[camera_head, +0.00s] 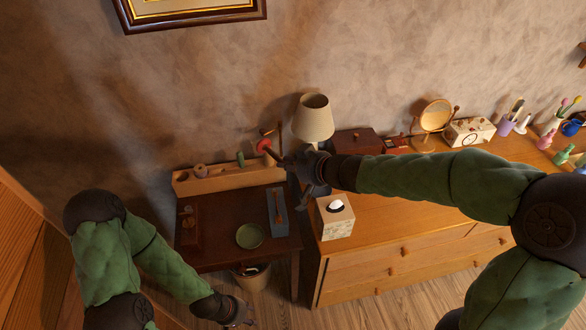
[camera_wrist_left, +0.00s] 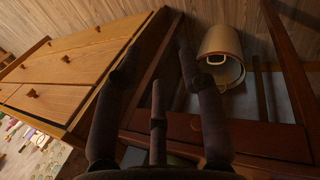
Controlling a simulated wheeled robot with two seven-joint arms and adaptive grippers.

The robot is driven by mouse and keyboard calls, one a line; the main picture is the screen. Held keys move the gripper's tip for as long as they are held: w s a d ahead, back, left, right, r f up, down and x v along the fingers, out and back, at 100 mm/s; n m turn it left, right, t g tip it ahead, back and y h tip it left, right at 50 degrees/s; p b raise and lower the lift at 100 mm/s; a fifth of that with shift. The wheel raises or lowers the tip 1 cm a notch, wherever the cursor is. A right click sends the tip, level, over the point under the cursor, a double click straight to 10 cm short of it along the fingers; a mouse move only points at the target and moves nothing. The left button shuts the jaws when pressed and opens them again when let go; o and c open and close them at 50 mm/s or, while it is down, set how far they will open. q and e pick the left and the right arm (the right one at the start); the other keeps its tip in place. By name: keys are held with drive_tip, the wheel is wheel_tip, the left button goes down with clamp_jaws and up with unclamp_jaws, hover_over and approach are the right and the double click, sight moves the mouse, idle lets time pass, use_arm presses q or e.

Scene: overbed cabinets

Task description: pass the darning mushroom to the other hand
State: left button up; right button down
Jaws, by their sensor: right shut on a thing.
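The darning mushroom (camera_head: 264,146) shows a red cap and a thin dark handle in the head view, above the back of the small dark table. My right gripper (camera_head: 284,162) is shut on its handle end; the gripper hides part of the handle. My left gripper (camera_head: 246,316) is low in front of the table, well apart from the mushroom. In the left wrist view my left gripper (camera_wrist_left: 160,52) has its fingers spread with nothing between them. The mushroom does not show in that view.
The dark table (camera_head: 215,220) holds a green bowl (camera_head: 250,236), a blue-grey tray (camera_head: 277,212) and a wooden rack (camera_head: 230,179). A tissue box (camera_head: 337,223) and lamp (camera_head: 314,118) stand right, on or by the wooden dresser (camera_head: 375,270). A bin (camera_head: 251,281) stands under the table.

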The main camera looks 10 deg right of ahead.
use_arm(q)
drive_tip(key=o, duration=0.5)
drive_tip(key=shift+w, duration=0.1)
use_arm(e)
drive_tip(key=shift+w+a+r+n+g+y, duration=0.2)
drive_tip(key=shift+a+r+n+g+y, duration=0.15)
drive_tip(key=shift+a+r, duration=0.35)
drive_tip(key=shift+d+r, duration=0.1)
drive_tip(key=shift+r, duration=0.05)
use_arm(q)
drive_tip(key=w+d+r+n+t, duration=0.1)
drive_tip(key=w+d+r+n, duration=0.15)
drive_tip(key=w+r, duration=0.8)
drive_tip(key=w+d+r+n+t, duration=0.1)
drive_tip(key=w+d+r+n, duration=0.15)
drive_tip(key=w+r, duration=0.8)
drive_tip(key=w+d+r+n+t+y, duration=0.15)
drive_tip(key=w+r+n, duration=0.25)
drive_tip(key=r, duration=1.1)
drive_tip(key=w+d+r+n+t+y, duration=0.1)
drive_tip(key=w+d+r+n+t, duration=0.2)
drive_tip(key=r, duration=1.2)
drive_tip(key=shift+n+g, duration=0.35)
drive_tip(key=shift+n, duration=0.05)
drive_tip(key=x, duration=0.8)
drive_tip(key=a+x, duration=0.1)
drive_tip(key=x, duration=0.3)
drive_tip(key=shift+w+f, duration=0.1)
drive_tip(key=shift+w, duration=0.1)
